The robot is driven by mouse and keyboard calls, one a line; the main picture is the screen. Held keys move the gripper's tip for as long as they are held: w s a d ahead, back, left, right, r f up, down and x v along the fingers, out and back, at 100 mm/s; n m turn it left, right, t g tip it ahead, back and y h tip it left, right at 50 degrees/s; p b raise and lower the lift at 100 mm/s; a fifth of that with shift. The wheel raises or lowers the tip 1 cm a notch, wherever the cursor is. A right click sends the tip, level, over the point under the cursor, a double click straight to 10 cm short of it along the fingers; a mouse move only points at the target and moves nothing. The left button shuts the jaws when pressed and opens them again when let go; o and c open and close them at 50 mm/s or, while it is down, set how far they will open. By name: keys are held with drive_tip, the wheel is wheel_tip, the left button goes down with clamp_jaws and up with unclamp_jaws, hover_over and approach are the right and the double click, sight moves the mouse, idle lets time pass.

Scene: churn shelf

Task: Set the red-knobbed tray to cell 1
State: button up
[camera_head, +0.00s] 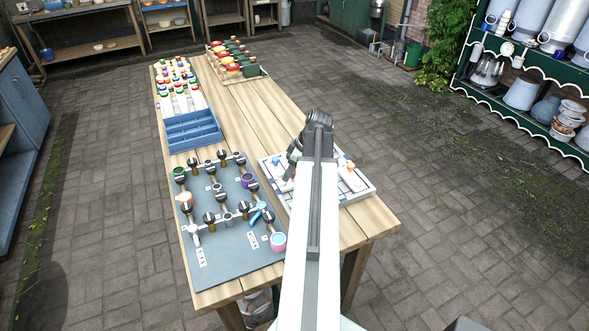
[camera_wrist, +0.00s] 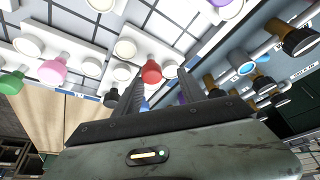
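In the wrist view a red knob (camera_wrist: 151,72) stands on a white tray with round pale discs (camera_wrist: 125,48). My gripper (camera_wrist: 162,76) points toward it with its two dark fingers spread. The red knob shows between the fingertips, nearer the left one, and I see no clear contact. In the head view the white gridded board (camera_head: 357,190) lies at the table's right edge. My arm covers much of it, including the red knob and my fingertips. The label for cell 1 cannot be read.
Pink (camera_wrist: 52,71) and green (camera_wrist: 12,82) knobs stand left of the red one. Black-knobbed fittings (camera_wrist: 300,40) crowd the right. In the head view a grey panel (camera_head: 228,262) with several fittings lies left of my arm, and a blue divided box (camera_head: 193,134) stands behind it.

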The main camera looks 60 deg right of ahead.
drive_tip(key=shift+s+d, duration=0.25)
drive_tip(key=shift+d, duration=0.1)
drive_tip(key=p+v, duration=0.7)
drive_tip(key=shift+r, duration=0.3)
drive_tip(key=shift+s, duration=0.15)
